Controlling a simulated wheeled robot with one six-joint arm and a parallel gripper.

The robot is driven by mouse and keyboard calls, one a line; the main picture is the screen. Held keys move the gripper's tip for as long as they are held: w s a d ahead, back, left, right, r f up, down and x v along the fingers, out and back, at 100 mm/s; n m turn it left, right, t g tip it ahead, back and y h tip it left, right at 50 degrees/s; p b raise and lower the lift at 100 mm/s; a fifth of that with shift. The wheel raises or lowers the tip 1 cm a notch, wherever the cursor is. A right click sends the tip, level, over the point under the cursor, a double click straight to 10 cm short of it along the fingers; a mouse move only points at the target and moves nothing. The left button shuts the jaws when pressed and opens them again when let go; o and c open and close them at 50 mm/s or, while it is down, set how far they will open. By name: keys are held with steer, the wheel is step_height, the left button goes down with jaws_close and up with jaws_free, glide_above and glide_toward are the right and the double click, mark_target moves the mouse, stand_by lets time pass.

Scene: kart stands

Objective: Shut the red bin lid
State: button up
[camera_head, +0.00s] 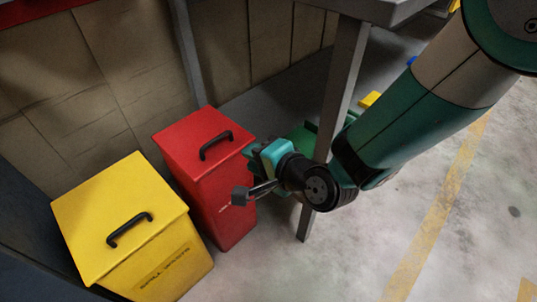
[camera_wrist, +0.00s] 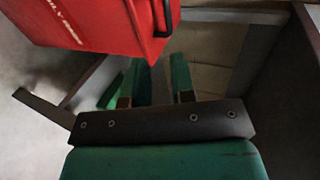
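The red bin (camera_head: 227,205) stands by the wall in the head view. Its red lid (camera_head: 180,137), with a black handle on top, lies over the bin's mouth, and I see no clear gap under it. The bin also shows at the top left of the wrist view (camera_wrist: 85,22), with part of the black handle at its right edge. My gripper (camera_head: 252,152) is just right of the red bin in the head view; whether it touches is unclear. In the wrist view my gripper's two green fingers (camera_wrist: 158,80) stand apart with nothing seen between them.
A yellow bin (camera_head: 165,270) with its lid down stands left of the red one. A grey table leg (camera_head: 335,110) rises close behind my wrist, under a grey tabletop (camera_head: 375,8). The floor at the right (camera_head: 460,220) is clear.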

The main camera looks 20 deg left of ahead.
steer(key=v, duration=0.4)
steer(key=shift+s+d+r, duration=0.1)
steer(key=shift+d+r, duration=0.05)
steer(key=shift+d, duration=0.05)
steer(key=d+r+n+g+h, duration=0.3)
steer(key=d+r+n, duration=0.4)
steer(key=d+r, duration=0.45)
steer(key=s+d+r+n+g+h, duration=0.1)
steer(key=s+d+r+n+h, duration=0.15)
steer(key=s+d, duration=0.4)
steer(key=s+d+r+n+g+h, duration=0.1)
steer(key=s+d+r+n+h, duration=0.15)
steer(key=d, duration=0.75)
step_height(320, 180, up, 32)
steer(key=p, duration=3.3)
steer(key=shift+s, duration=0.4)
steer(key=shift+r, duration=0.15)
